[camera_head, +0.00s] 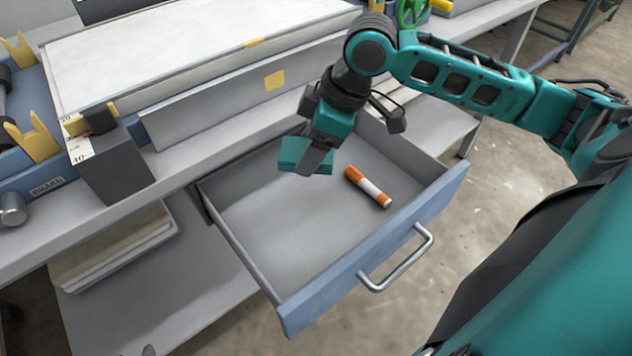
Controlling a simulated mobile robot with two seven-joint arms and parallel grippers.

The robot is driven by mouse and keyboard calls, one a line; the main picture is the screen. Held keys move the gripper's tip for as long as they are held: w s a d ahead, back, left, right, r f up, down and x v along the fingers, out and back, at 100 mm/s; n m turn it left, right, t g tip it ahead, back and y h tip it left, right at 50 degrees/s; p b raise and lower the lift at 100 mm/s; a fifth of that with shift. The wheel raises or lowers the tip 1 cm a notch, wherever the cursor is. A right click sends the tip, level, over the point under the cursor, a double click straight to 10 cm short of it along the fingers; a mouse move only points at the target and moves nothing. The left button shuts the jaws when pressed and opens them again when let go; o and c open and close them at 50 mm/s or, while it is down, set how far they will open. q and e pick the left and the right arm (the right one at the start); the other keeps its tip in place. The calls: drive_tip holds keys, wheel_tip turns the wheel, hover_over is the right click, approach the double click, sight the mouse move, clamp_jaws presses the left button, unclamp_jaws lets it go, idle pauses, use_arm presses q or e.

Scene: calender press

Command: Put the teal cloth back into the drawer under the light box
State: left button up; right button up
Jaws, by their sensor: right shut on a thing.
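The teal cloth (291,153) is a small folded block in the head view. My right gripper (314,166) is shut on it and holds it over the back part of the open drawer (272,240). I cannot tell whether the cloth touches the drawer floor. The drawer is grey inside with a blue front and a metal bar handle (396,262), and it is pulled out under the bench. The light box (190,45) with its pale top is above and behind the drawer. My left gripper is not in view.
An orange and white tube (368,187) lies in the drawer, right of the cloth. The front left of the drawer floor is bare. A dark grey block (115,165) is fixed at the bench edge on the left. A stack of sheets (115,245) lies on the lower shelf.

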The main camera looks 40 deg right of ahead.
drive_tip(key=b, duration=0.3)
hover_over(310, 191)
drive_tip(key=s+a, duration=0.2)
drive_tip(key=s, duration=0.2)
wheel_tip(310, 191, down, 12)
drive_tip(key=shift+w+d, duration=0.1)
drive_tip(key=shift+w, duration=0.05)
drive_tip(key=shift+f, duration=0.2)
drive_tip(key=shift+w+d, duration=0.2)
drive_tip(key=shift+w, duration=0.05)
drive_tip(key=shift+w+d+f+b, duration=0.1)
drive_tip(key=shift+w+d+b, duration=0.4)
drive_tip(key=shift+w+d, duration=0.55)
drive_tip(key=shift+w+d+f, duration=0.15)
drive_tip(key=shift+d+f, duration=0.1)
drive_tip(key=shift+f, duration=0.3)
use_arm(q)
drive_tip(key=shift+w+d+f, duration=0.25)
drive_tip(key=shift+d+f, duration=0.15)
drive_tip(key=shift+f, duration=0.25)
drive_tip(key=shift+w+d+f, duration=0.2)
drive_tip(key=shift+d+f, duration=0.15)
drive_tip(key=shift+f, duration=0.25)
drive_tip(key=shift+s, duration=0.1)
